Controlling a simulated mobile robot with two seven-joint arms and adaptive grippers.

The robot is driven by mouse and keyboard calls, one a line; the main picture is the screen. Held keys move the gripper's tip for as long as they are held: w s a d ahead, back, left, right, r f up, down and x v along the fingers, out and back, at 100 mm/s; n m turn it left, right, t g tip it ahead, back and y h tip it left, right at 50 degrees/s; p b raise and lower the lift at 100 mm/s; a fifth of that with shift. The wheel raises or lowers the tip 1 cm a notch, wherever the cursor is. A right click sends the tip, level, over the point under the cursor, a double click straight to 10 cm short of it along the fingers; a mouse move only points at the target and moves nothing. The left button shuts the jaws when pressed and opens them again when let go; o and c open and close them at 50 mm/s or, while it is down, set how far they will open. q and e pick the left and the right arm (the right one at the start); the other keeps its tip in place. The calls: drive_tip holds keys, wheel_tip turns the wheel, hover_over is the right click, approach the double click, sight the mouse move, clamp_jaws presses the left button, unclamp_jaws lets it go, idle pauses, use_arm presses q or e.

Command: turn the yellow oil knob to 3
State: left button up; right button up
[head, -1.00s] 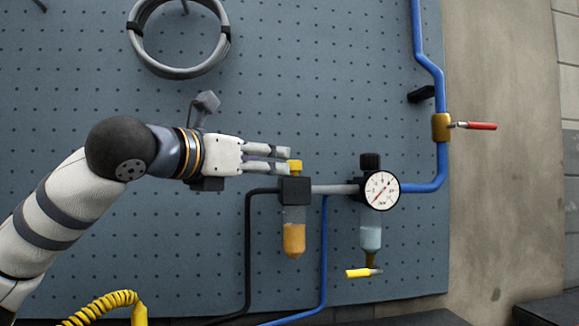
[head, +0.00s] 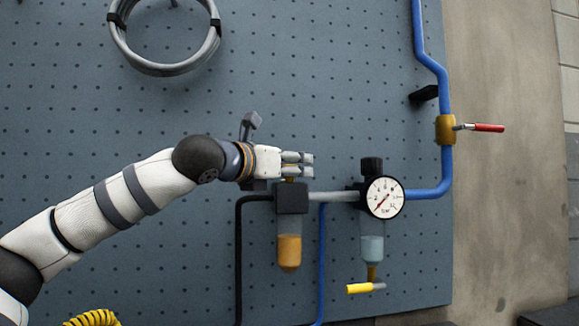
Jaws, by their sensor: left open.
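The yellow oil knob (head: 289,180) sits on top of the black lubricator block (head: 291,199), above a bowl of amber oil (head: 290,250). Only a thin strip of the knob shows under my fingers, so its setting cannot be read. My left gripper (head: 308,164) comes in from the left, level, with its fingers over the knob. The fingers are open, one above the other in the picture. I cannot tell whether they touch the knob. My right gripper is not in view.
A pressure gauge (head: 385,197) and a black regulator knob (head: 372,166) stand right of the lubricator. A yellow-handled drain valve (head: 360,288) hangs below. A red-handled valve (head: 488,128) sits on the blue pipe (head: 447,170). A grey hose coil (head: 165,67) hangs upper left.

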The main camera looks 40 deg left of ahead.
use_arm(q)
clamp_jaws()
